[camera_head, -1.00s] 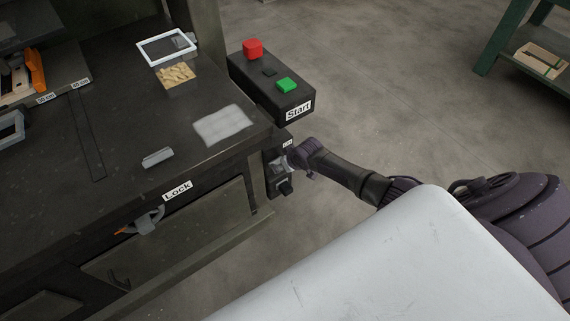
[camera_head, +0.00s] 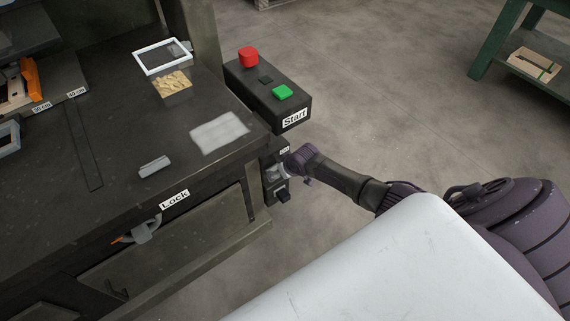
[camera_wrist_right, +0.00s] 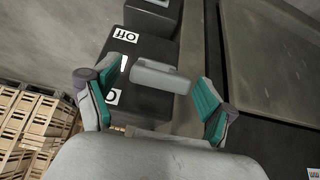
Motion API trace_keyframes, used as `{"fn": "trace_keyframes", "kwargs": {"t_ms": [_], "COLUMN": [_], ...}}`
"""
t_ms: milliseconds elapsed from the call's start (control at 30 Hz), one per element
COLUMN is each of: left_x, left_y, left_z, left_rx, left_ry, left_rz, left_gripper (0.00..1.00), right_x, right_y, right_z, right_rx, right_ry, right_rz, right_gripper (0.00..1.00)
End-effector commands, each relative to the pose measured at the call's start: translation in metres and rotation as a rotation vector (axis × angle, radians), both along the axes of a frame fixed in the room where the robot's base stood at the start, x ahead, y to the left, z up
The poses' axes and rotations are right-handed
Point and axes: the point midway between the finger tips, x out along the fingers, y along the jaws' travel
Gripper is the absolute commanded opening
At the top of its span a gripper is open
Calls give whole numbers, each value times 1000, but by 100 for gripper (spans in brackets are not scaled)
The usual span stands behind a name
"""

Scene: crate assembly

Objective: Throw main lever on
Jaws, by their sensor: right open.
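The main lever has a grey bar handle (camera_wrist_right: 160,76) on a black switch box (camera_wrist_right: 145,105) with an "Off" label and another label, partly cut off. In the head view the switch box (camera_head: 269,187) is on the bench's right front corner, below the Start box. My right gripper (camera_wrist_right: 148,84) is open, with its green-padded fingers on either side of the handle and gaps visible. In the head view my right gripper (camera_head: 290,164) is at the box and partly hides the handle. Whether it touches the handle cannot be told. My left gripper is not in view.
The Start box (camera_head: 262,101) with red and green buttons stands just above the lever. A lock handle (camera_head: 142,231) is on the bench front. Wooden crates (camera_wrist_right: 35,125) stand at left in the wrist view.

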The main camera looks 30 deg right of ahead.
Motion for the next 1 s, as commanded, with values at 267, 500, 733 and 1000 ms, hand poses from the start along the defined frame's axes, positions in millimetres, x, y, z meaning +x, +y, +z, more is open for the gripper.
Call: {"fn": "trace_keyframes", "kwargs": {"t_ms": [267,500,733,1000], "left_x": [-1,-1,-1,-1], "left_y": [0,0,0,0], "left_z": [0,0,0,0], "left_rx": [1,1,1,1], "left_ry": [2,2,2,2], "left_rz": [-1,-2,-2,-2], "left_gripper": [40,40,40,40], "right_x": [-17,-40,-56,-61], "right_y": [-2,-4,-5,-5], "right_z": [27,65,92,100], "right_rx": [-1,-1,-1,1], "right_ry": [-2,-2,-1,0], "right_rz": [3,3,2,-1], "right_gripper": [83,83,83,83]}}
